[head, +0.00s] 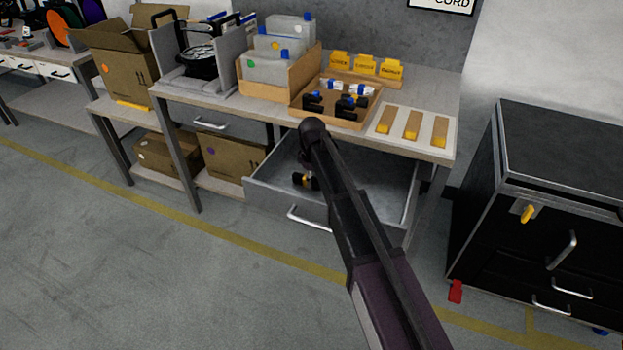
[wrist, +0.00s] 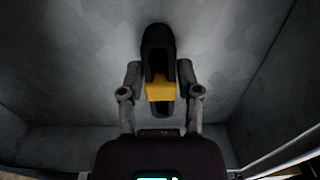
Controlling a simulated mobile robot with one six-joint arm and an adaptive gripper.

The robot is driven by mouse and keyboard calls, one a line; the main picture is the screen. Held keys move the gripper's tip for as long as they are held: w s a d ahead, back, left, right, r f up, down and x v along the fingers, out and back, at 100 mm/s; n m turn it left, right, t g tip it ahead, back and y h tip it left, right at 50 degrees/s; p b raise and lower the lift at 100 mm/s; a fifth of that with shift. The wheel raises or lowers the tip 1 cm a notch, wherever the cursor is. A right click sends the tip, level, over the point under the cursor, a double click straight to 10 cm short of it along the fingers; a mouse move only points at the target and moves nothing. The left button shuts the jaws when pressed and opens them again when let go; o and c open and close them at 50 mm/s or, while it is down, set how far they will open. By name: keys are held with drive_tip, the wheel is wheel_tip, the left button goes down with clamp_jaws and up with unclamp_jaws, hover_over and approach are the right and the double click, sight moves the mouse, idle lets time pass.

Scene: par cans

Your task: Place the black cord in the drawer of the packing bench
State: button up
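The packing bench (head: 345,137) has its grey drawer (head: 385,189) pulled open. A black cord (head: 298,182) with a yellow band shows at the left inside the drawer. In the wrist view the same cord (wrist: 157,45) lies between the two fingers of my gripper (wrist: 160,78), which close on its sides. The grey drawer floor and walls surround it there. Whether the cord touches the drawer floor is not clear. In the head view my arm reaches over the drawer front and hides most of the gripper.
A cardboard tray (head: 372,113) on the bench holds more black cords with blue or white bands. A tray with yellow strips (head: 412,124) sits at right. Cartons (head: 166,158) fill the lower shelf. A black cabinet (head: 560,200) stands right of the bench.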

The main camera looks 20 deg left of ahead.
drive_tip(key=o, duration=0.3)
drive_tip(key=shift+r, duration=0.2)
wheel_tip(320, 180, up, 12)
drive_tip(key=p, duration=1.2)
idle(1.0)
drive_tip(key=s+d+m, duration=0.5)
drive_tip(key=d, duration=0.9)
drive_tip(key=s+d+m, duration=0.6)
drive_tip(key=d, duration=0.7)
drive_tip(key=s+d+m, duration=0.6)
drive_tip(key=d, duration=0.8)
drive_tip(key=shift+d, duration=0.35)
